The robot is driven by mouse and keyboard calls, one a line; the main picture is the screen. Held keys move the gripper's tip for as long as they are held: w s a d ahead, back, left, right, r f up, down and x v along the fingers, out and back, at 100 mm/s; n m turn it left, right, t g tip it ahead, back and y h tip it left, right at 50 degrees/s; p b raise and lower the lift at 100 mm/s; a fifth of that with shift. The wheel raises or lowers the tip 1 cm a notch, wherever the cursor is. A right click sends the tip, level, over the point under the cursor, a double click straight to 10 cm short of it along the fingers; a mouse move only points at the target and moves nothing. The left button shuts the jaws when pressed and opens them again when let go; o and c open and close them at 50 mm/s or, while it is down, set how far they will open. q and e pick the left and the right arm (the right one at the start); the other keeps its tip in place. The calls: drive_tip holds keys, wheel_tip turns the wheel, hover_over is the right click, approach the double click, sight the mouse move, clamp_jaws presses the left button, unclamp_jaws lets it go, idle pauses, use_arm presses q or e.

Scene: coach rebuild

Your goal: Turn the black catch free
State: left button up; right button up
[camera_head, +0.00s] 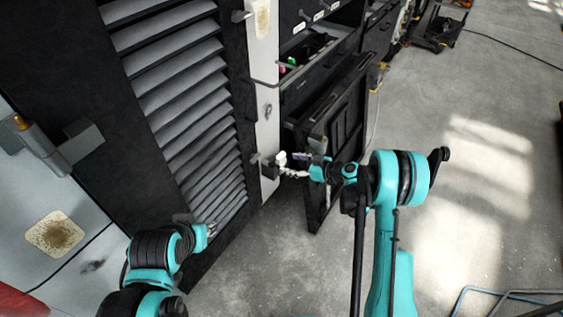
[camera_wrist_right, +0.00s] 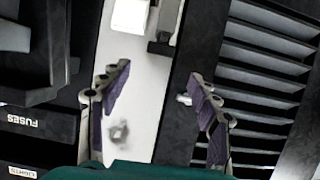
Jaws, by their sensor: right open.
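A black catch (camera_head: 267,168) sits at the edge of the dark louvred door (camera_head: 178,75), on the pale post (camera_head: 267,110).
An open drawer (camera_head: 318,48) and a dark hanging panel (camera_head: 340,115) stand right of the post. Another dark fitting (camera_head: 241,16) is higher on the door edge. A hinge-like bracket (camera_head: 55,150) juts out at left. The concrete floor (camera_head: 480,170) at right is mostly clear.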

drive_tip(key=shift+v, duration=1.7)
drive_tip(key=s+d+r+m+g+h, duration=0.1)
drive_tip(key=s+r+m+h, duration=0.45)
drive_tip(key=s+r, duration=0.9)
drive_tip(key=s+d+r+m+h, duration=0.1)
drive_tip(key=s+d+m+h, duration=0.1)
drive_tip(key=s, duration=0.7)
drive_tip(key=s+d+r+m+h, duration=0.1)
drive_tip(key=s+d+m+h, duration=0.2)
drive_tip(key=s, duration=0.6)
drive_tip(key=shift+s+d, duration=0.25)
drive_tip(key=shift+d, duration=0.8)
